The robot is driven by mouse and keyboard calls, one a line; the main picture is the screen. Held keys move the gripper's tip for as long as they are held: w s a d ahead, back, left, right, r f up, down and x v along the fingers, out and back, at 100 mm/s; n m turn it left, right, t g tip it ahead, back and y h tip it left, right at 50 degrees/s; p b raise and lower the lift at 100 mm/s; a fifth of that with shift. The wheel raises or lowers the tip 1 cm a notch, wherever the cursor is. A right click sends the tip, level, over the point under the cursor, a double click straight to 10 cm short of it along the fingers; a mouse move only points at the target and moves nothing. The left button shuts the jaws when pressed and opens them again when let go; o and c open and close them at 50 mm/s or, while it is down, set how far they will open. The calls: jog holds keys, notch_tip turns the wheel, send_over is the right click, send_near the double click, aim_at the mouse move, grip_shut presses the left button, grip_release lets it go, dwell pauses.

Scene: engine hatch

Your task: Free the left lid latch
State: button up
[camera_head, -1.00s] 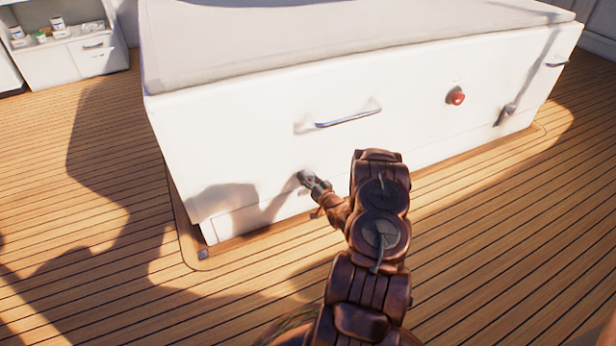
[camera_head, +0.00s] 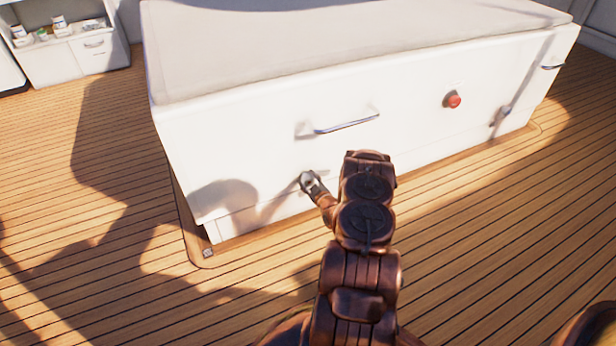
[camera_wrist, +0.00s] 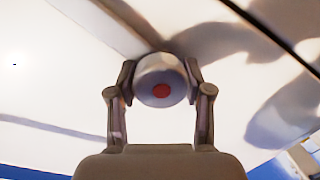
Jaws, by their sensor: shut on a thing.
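The left lid latch (camera_wrist: 160,82) is a round, pale grey knob with a red dot on its face, low on the white front of the engine hatch. My gripper (camera_wrist: 160,84) has one finger on each side of it and is shut on it. In the head view my gripper (camera_head: 311,182) meets the front panel low and left of the middle, below the handle. There the latch is mostly hidden by my fingers. The lid (camera_head: 330,45) has a pale top and looks closed.
A metal handle (camera_head: 346,125) crosses the front above my gripper. A red button (camera_head: 454,99) sits to its right, with another fitting (camera_head: 503,118) low at the far right. A white cabinet (camera_head: 70,58) stands at the back left. The plank deck (camera_head: 490,220) is clear.

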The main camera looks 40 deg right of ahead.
jog(key=shift+a+r+n+p, duration=0.1)
jog(key=shift+r+n+p, duration=0.15)
jog(key=shift+n+p, duration=0.75)
jog(key=shift+f+n+p, duration=0.15)
jog(key=shift+n+p, duration=0.25)
jog(key=shift+p, duration=0.15)
jog(key=shift+f, duration=0.1)
jog(key=o, duration=1.2)
jog(key=shift+c, duration=0.2)
jog(key=shift+s+a, duration=0.1)
jog(key=shift+s, duration=0.45)
jog(key=v, duration=1)
jog(key=shift+s+a, duration=0.3)
jog(key=shift+a, duration=0.05)
